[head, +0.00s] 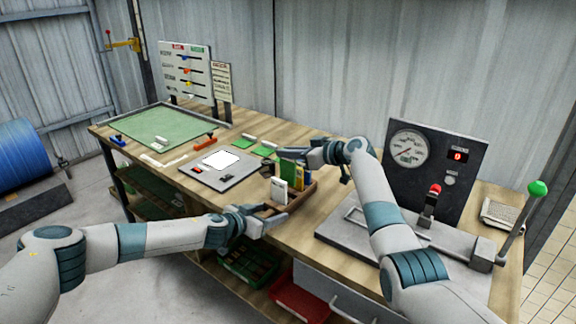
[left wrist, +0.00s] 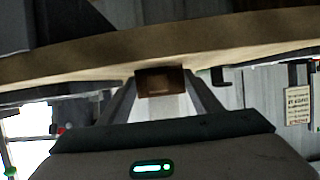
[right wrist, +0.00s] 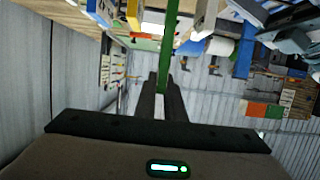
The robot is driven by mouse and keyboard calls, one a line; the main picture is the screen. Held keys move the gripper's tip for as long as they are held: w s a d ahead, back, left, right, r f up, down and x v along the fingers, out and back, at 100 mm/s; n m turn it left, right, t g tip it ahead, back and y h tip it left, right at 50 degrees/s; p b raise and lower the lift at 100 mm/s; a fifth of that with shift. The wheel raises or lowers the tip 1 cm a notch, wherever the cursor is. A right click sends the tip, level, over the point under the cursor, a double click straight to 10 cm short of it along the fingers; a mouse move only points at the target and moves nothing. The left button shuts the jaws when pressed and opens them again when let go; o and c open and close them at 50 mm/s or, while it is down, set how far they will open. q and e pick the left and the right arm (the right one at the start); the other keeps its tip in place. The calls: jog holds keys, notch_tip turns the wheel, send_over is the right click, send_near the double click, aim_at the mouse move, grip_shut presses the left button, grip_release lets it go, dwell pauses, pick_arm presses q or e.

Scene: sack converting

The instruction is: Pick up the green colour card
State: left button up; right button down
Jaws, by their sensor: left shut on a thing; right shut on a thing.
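The green colour card (head: 288,170) stands upright at the wooden card rack (head: 305,199), behind a white card (head: 279,190). My right gripper (head: 283,154) is shut on the green card's upper part. In the right wrist view the card (right wrist: 168,35) shows as a thin green strip between the fingers. Whether its lower edge is still inside the rack is hard to tell. My left gripper (head: 262,222) is shut on the front left part of the rack. In the left wrist view a brown wooden piece (left wrist: 160,80) sits between its fingertips.
A grey board with a white sheet (head: 221,159) lies left of the rack, with green pieces (head: 264,150) behind it. A green mat (head: 155,128) lies farther left. A press with a gauge (head: 408,147) and green-knobbed lever (head: 538,187) stands right.

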jog(key=shift+r, duration=0.95)
pick_arm(q)
jog(key=o, duration=1.2)
jog(key=shift+v, duration=5.95)
